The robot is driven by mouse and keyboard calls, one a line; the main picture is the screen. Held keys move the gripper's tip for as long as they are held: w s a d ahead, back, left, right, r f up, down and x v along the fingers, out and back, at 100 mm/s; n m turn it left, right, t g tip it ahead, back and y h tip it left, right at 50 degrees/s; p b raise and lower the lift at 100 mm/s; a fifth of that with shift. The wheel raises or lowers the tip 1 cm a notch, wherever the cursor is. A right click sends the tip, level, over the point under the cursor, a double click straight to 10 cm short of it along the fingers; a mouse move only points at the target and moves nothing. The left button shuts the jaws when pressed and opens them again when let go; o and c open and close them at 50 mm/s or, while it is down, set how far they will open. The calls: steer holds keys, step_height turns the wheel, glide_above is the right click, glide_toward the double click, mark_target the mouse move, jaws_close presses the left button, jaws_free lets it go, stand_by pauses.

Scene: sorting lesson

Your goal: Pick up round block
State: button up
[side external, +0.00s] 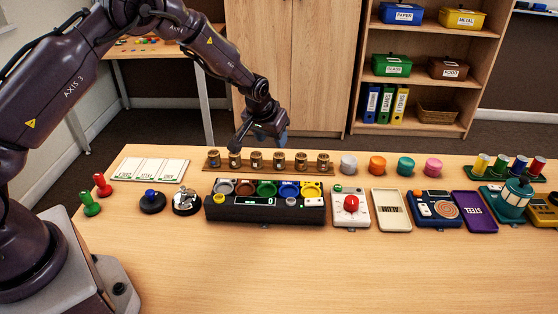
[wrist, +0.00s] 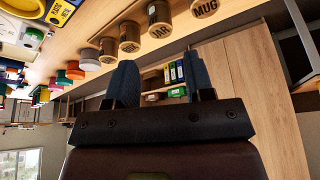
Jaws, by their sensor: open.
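Several round blocks stand in a row behind the devices on the table: a white one (side external: 348,164), an orange one (side external: 377,166), a teal one (side external: 405,167) and a pink one (side external: 433,168). I cannot tell which one the task means. My gripper (side external: 262,140) is open and empty, raised above the rack of labelled jars, left of these blocks. In the wrist view my two fingers (wrist: 160,78) stand apart with nothing between them. Small coloured round shapes (wrist: 75,70) show at the left of that view.
More devices and a rack of coloured cylinders (side external: 505,174) fill the right. The table front is clear.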

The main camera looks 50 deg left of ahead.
mark_target(278, 155)
steer(key=x, duration=1)
steer(key=shift+a, duration=0.1)
steer(key=c, duration=0.7)
